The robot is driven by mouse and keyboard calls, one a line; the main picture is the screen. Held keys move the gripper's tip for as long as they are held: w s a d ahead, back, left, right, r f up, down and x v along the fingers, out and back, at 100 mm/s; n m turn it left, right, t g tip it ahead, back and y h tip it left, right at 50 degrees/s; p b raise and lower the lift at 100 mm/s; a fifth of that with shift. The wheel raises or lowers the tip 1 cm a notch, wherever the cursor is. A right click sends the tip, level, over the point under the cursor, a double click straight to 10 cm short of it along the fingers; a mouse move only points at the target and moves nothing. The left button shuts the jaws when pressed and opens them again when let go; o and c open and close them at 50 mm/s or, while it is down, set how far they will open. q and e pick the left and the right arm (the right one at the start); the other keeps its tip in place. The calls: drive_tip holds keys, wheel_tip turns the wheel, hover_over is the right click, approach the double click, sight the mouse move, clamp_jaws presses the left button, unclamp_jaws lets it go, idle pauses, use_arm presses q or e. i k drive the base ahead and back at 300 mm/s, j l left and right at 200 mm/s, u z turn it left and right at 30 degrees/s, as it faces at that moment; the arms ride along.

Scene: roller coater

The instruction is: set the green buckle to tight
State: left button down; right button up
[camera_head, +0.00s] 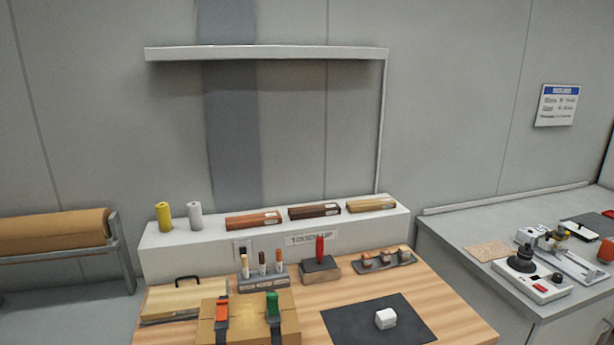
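The green buckle (273,307) sits on a dark strap over the right part of a brown cardboard box (248,318) at the front of the wooden table. It looks raised and upright, but its exact setting is too small to tell. An orange buckle (222,310) sits on a second dark strap to its left on the same box. The lower part of the box is cut off by the picture's bottom edge. Neither of my grippers is in view.
Behind the box stand a marker rack (263,282), a block with a red-handled tool (320,268) and a tray (383,261). A handled wooden case (180,300) lies left.

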sight(271, 298)
drive_tip(key=i+l, duration=0.15)
drive_tip(key=l, duration=0.2)
drive_tip(key=i+l, duration=0.2)
drive_tip(key=l, duration=0.15)
drive_tip(key=i+l, duration=0.15)
drive_tip(key=l, duration=0.2)
drive_tip(key=i+l, duration=0.15)
drive_tip(key=l, duration=0.2)
drive_tip(key=i+l, duration=0.2)
drive_tip(key=l, duration=0.15)
drive_tip(key=u, duration=1.75)
